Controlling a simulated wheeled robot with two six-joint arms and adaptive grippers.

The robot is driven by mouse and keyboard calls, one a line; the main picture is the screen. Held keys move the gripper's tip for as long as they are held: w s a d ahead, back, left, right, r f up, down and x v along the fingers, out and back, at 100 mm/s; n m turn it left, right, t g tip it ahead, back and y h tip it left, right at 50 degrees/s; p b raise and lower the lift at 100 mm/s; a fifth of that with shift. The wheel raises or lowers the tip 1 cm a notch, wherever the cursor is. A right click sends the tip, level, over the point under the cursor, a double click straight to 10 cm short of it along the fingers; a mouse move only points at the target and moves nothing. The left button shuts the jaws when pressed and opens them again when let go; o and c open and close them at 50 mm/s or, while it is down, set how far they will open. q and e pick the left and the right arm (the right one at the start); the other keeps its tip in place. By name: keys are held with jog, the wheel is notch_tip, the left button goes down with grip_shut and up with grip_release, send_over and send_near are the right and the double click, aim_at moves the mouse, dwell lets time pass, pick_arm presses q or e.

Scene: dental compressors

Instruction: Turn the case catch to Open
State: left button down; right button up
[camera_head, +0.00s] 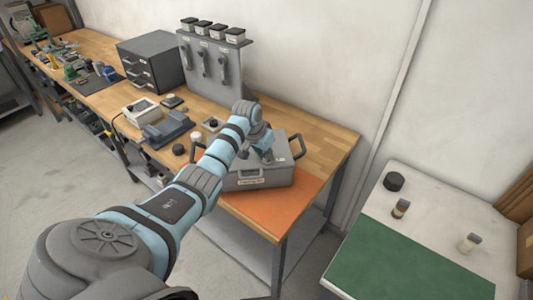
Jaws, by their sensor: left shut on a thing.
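My left arm reaches in from the left over the case. My left gripper (266,154) points down at the top of the case and is shut on the case catch. The catch is hidden behind the gripper, so its position cannot be read. My right gripper is out of view.
The orange mat (279,212) is bare in front of the case. A tool rack (208,65) and a drawer cabinet (150,62) stand behind. Small parts lie left of the case. A side table with a green mat (400,262) is at the right.

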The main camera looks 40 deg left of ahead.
pick_arm(q)
jog(key=shift+m, duration=0.4)
jog(key=shift+m+h+b, duration=0.35)
jog(key=shift+m+h, duration=0.25)
jog(key=shift+m, duration=0.4)
jog(key=shift+a+f+m+h+b, duration=0.2)
jog(key=shift+m+h+b, duration=0.1)
jog(key=shift+m+b, duration=0.5)
jog(key=m+g+h+b, duration=0.1)
jog(key=m+b, duration=0.3)
jog(key=b, duration=0.2)
jog(key=shift+w+f, duration=0.1)
jog(key=shift+r+m+h+b, duration=0.2)
jog(key=shift+m+h+b, duration=0.1)
jog(key=shift+m+b, duration=0.35)
jog(key=c, duration=1.6)
grip_release()
jog(key=shift+r, duration=0.1)
jog(key=shift+c, duration=0.2)
jog(key=v, duration=1.2)
